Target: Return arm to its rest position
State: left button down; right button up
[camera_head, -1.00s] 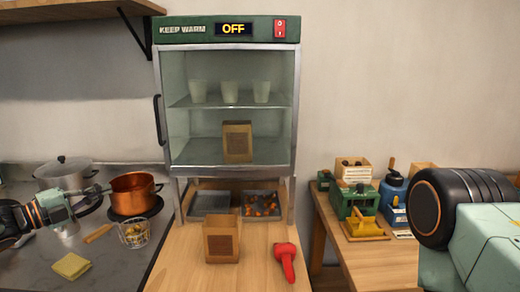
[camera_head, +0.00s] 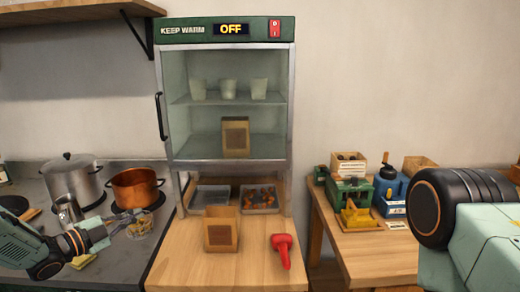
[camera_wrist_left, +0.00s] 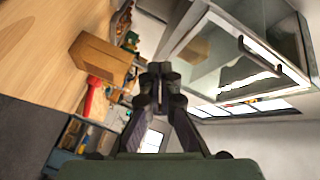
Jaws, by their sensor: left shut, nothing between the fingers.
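My left gripper (camera_head: 108,230) is in the left part of the head view, above the grey counter (camera_head: 105,272). It is in front of the glass cup of chestnuts (camera_head: 141,224) and partly overlaps it in the picture. In the left wrist view its dark fingers (camera_wrist_left: 160,70) are closed together with nothing between them. Of my right arm only a mint link and a black joint show at the right edge. Its gripper is outside the picture.
A warming cabinet (camera_head: 226,30) reading OFF stands on the wooden table (camera_head: 190,268). A paper bag (camera_head: 221,230) and red scoop (camera_head: 283,250) are in front. A copper pot (camera_head: 136,188), steel pot (camera_head: 72,178) and metal jug (camera_head: 68,210) stand left, close to my left arm.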

pick_arm(q)
jog(key=s+d+f+n+y, duration=0.1)
jog(key=s+d+f+n, duration=0.1)
jog(key=f, duration=0.1)
jog(key=s+d+f+n+g+y, duration=0.1)
jog(key=s+d+f+n, duration=0.1)
jog(key=f, duration=0.2)
jog(key=s+d+f+n+g, duration=0.1)
jog(key=s+d+f+n, duration=0.1)
jog(key=d+f+n, duration=0.1)
jog(key=shift+s+f+y, duration=0.2)
jog(key=shift+f+y, duration=0.2)
jog(key=shift+f, duration=0.3)
jog(key=s+d+f+n+g+y, duration=0.1)
jog(key=s+d+f+n+g, duration=0.15)
jog(key=s+f, duration=0.3)
jog(key=s+d+f+n+g+y, duration=0.1)
jog(key=s+d+f+n+g, duration=0.2)
jog(key=s, duration=0.4)
jog(key=s+a+f+n+g+y, duration=0.1)
jog(key=s+f+n+g+y, duration=0.2)
jog(key=s, duration=1.2)
jog(key=s+a+f+n+g+y, duration=0.1)
jog(key=s+n+g, duration=0.3)
jog(key=s, duration=1.2)
notch_tip(320, 180, down, 11)
jog(key=w+b, duration=0.1)
jog(key=b, duration=0.9)
jog(key=shift+d+b, duration=0.2)
jog(key=shift+b, duration=0.1)
